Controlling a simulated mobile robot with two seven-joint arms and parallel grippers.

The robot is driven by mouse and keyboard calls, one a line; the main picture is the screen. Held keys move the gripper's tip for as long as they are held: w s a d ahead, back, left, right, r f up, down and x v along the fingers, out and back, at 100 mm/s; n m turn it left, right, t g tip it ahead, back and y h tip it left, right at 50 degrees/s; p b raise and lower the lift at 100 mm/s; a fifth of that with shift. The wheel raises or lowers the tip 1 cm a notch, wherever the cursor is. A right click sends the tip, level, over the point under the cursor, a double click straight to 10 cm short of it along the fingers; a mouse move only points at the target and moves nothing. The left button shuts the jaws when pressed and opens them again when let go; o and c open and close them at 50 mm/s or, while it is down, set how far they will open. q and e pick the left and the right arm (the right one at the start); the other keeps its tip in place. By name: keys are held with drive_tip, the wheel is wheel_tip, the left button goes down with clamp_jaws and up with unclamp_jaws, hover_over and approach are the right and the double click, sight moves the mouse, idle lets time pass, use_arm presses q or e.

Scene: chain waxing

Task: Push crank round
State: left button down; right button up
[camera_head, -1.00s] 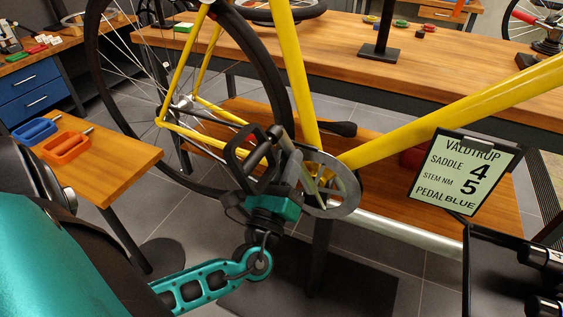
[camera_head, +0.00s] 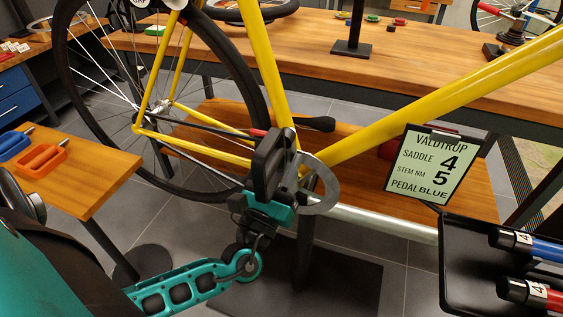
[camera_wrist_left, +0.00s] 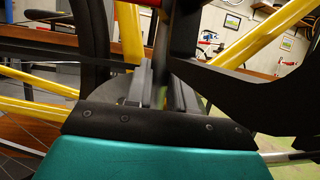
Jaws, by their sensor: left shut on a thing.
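The yellow bicycle frame (camera_head: 262,62) stands across the middle of the head view. Its grey chainring (camera_head: 325,193) shows at the bottom bracket, partly hidden by my left gripper and the pedal. The black pedal (camera_head: 264,163) stands nearly upright beside the crank. My left gripper (camera_head: 284,178), with its teal body, comes up from below and is shut on the crank in front of the chainring. The exact contact is hidden. In the left wrist view the gripper's grey fingers (camera_wrist_left: 160,92) stand close together, with a large dark shape at their right. My right gripper is not in view.
A sign (camera_head: 434,166) reads saddle 4, stem Nm 5, pedal blue. A black tray (camera_head: 455,262) with blue and red handled tools is at the lower right. A small wooden table (camera_head: 98,178) with blue and orange items is at left. A long workbench (camera_head: 310,62) runs behind.

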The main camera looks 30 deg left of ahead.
use_arm(q)
drive_tip(key=shift+d, duration=0.15)
idle(0.5)
drive_tip(key=c, duration=1)
unclamp_jaws()
drive_tip(key=shift+o, duration=0.2)
drive_tip(key=v, duration=1.3)
